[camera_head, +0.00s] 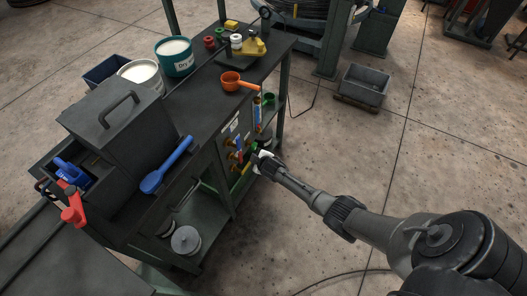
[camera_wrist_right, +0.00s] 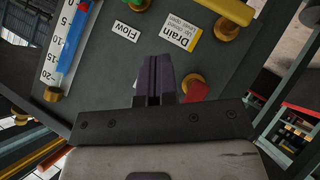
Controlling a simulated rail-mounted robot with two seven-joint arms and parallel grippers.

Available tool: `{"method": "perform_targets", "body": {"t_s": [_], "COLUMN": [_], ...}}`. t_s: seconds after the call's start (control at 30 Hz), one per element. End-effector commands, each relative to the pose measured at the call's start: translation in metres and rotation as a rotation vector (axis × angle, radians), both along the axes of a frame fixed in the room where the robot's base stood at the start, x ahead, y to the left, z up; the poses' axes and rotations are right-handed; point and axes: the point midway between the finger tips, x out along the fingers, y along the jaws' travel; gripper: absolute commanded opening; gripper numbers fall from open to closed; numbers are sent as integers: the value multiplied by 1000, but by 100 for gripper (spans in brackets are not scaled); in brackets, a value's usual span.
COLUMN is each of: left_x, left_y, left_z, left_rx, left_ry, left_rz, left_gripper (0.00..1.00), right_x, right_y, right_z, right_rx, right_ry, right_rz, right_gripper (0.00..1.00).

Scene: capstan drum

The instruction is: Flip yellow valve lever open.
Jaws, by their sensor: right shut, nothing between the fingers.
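A yellow lever (camera_wrist_right: 229,9) crosses the top of the right wrist view, close to a brass fitting (camera_wrist_right: 228,28) and a "Drain" label (camera_wrist_right: 181,34) that reads upside down there. In the head view a small yellow bar (camera_head: 246,168) shows low on the cart's front panel, partly hidden by my gripper; it looks like the same lever. My right gripper (camera_wrist_right: 155,78) is shut and empty in front of the panel. In the head view my right gripper (camera_head: 258,157) is beside the panel's fittings; I cannot tell if it touches any. My left gripper is not in view.
Near the fingertips are a red handle (camera_wrist_right: 194,88) and a "Flow" label (camera_wrist_right: 127,30). A gauge (camera_wrist_right: 66,40) is at the left. On the cart top (camera_head: 205,100) are an orange ladle (camera_head: 231,82) and a blue scoop (camera_head: 166,166). Floor right of the cart is mostly clear.

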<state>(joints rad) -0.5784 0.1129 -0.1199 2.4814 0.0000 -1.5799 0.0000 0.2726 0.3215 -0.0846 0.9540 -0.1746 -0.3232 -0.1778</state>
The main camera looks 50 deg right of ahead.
Motion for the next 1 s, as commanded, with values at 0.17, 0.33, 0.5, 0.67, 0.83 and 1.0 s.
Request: {"method": "perform_targets", "body": {"t_s": [0.17,0.33,0.5,0.67,0.83,1.0], "left_x": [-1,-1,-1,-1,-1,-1], "left_y": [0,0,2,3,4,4], "left_z": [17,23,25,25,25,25], "left_rx": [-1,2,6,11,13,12], "left_ry": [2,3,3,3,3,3], "left_rz": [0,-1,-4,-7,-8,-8], "left_gripper": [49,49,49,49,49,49], "right_x": [-20,-31,-37,-38,-38,-38], "right_y": [-4,-6,-8,-8,-8,-8], "right_z": [23,33,38,39,39,39], "right_rx": [-1,0,0,0,0,0], "right_ry": [0,-1,-1,-1,-1,-1], "right_rz": [2,1,2,1,1,1], "right_gripper": [0,0,0,0,0,0]}}
